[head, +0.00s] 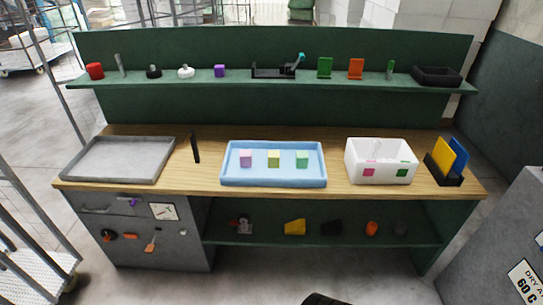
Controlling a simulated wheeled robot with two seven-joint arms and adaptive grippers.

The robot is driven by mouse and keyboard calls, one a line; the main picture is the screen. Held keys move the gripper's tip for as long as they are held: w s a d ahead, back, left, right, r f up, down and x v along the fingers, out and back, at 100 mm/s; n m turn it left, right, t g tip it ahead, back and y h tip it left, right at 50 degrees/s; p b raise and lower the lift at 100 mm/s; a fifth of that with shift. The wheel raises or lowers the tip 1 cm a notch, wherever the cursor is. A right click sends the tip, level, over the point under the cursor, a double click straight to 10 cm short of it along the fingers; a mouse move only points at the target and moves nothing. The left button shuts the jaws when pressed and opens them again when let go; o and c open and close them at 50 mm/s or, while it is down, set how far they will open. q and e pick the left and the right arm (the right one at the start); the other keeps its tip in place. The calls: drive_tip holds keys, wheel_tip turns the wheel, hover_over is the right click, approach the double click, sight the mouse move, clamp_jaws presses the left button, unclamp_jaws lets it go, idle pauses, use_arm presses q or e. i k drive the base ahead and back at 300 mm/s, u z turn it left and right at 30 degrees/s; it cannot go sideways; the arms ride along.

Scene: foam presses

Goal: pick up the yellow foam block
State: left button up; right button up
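The yellow foam block (274,160) is a small pale yellow cube. It stands in the shallow light blue tray (275,181) in the middle of the wooden bench. A pink-lilac block (246,159) stands to its left and a pale green block (302,160) to its right, with gaps between them. Neither of my grippers shows in the head view.
A grey tray (118,178) lies left on the bench (200,184), with a black upright piece (195,147) beside it. A white two-part bin (384,148) and a black holder (444,178) stand right. A green shelf (345,80) with several items runs behind.

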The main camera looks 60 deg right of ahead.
sight(273, 155)
drive_tip(key=z, duration=0.65)
drive_tip(key=i, duration=1)
drive_tip(key=z, duration=0.8)
